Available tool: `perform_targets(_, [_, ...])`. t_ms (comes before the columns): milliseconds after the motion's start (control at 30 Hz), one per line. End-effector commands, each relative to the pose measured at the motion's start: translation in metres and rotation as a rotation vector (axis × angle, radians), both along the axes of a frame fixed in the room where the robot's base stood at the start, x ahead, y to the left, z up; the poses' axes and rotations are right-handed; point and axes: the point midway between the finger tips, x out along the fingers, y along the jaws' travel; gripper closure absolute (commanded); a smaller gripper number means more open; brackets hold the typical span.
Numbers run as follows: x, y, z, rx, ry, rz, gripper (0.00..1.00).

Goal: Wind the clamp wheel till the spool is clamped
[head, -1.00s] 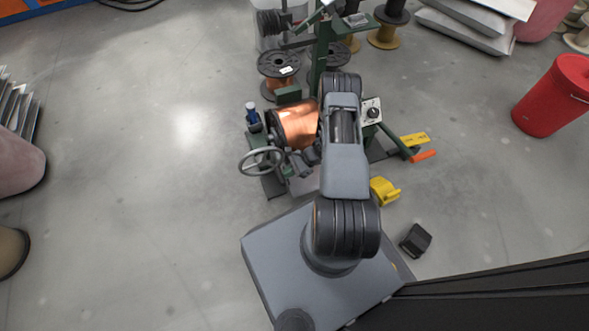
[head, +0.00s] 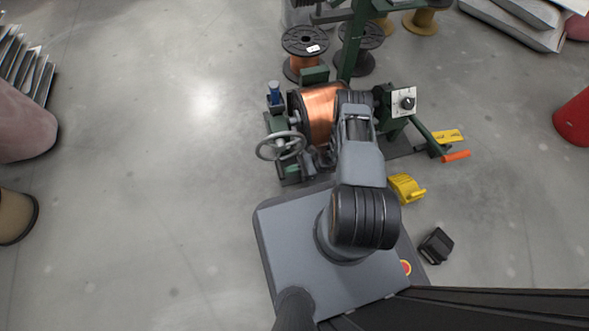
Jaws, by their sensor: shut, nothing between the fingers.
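The clamp wheel (head: 281,146) is a grey handwheel with spokes at the left front of a green winding machine. The copper spool (head: 320,108), with dark flanges, lies on its side in the machine, behind and right of the wheel. My arm covers its right part, so I cannot tell how firmly it is held. My gripper (head: 309,162) is small and partly hidden by my wrist. It is shut and empty, just right of the wheel; I cannot tell whether it touches the rim.
A control box with a black knob (head: 407,103) is at the machine's right. An orange-ended lever (head: 455,156), a yellow part (head: 406,188) and a black block (head: 436,246) are at the right. More spools (head: 306,42) stand behind.

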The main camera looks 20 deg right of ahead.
Motion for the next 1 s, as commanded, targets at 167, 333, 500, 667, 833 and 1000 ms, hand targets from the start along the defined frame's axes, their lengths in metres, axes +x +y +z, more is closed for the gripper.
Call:
perform_targets(167, [0.000,0.007,-0.003,0.054,-0.001,-0.003,1.00])
perform_targets(333, [0.000,0.011,-0.002,0.101,-0.002,-0.005,1.00])
perform_targets(500, [0.001,0.013,-0.002,0.122,-0.004,-0.005,1.00])
perform_targets(667, [0.001,0.013,-0.002,0.126,-0.004,-0.005,1.00])
perform_targets(833, [0.001,0.013,-0.002,0.126,-0.003,-0.005,1.00])
perform_targets(1000, [0.001,0.014,0.000,0.125,-0.003,-0.005,1.00])
